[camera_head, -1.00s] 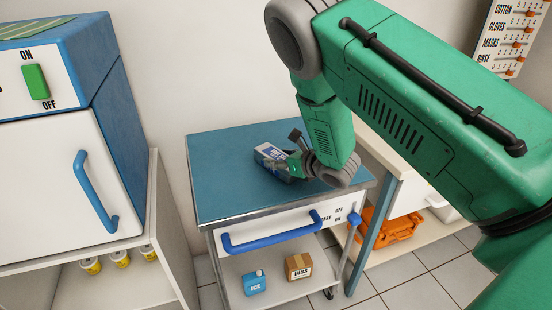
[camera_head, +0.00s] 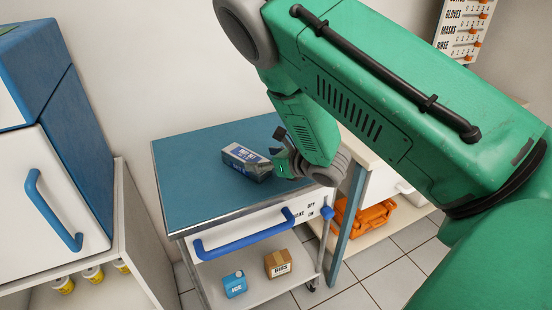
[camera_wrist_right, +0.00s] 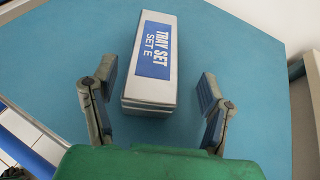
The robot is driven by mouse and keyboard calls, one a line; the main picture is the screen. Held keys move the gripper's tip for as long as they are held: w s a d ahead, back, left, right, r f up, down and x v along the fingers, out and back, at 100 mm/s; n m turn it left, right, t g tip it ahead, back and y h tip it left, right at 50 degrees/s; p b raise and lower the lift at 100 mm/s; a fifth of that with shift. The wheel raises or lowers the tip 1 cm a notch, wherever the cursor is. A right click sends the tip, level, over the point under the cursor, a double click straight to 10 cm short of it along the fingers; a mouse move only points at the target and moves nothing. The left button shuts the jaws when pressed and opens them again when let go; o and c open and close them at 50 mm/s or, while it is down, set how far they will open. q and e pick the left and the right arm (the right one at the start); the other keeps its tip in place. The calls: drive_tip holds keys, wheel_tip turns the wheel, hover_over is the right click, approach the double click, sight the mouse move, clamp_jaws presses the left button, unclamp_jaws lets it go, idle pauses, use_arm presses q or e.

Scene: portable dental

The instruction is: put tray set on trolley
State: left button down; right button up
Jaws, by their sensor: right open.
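The tray set (camera_head: 246,162) is a grey-white box with a blue label, lying on the blue top of the trolley (camera_head: 190,185). In the right wrist view the box (camera_wrist_right: 149,88) reads "TRAY SET SET E" and rests on the blue trolley top (camera_wrist_right: 245,60). My right gripper (camera_head: 279,158) is just right of the box in the head view. In the wrist view my right gripper (camera_wrist_right: 154,90) is open, its fingers apart on either side of the box's near end, with a gap showing at each side. My left gripper is not in view.
A blue and white cabinet (camera_head: 60,180) stands at the left. The trolley has a blue drawer handle (camera_head: 240,238) and a lower shelf with a blue ICE container (camera_head: 235,284) and a brown box (camera_head: 278,263). An orange case (camera_head: 360,218) sits right. Much of the trolley top is clear.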

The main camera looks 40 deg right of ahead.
drive_tip(key=v, duration=0.2)
drive_tip(key=a+v, duration=0.1)
drive_tip(key=v, duration=0.3)
drive_tip(key=shift+s+a+r, duration=0.1)
drive_tip(key=shift+s+r, duration=0.2)
drive_tip(key=shift+d+f, duration=0.15)
drive_tip(key=shift+d, duration=0.35)
drive_tip(key=shift+a, duration=0.2)
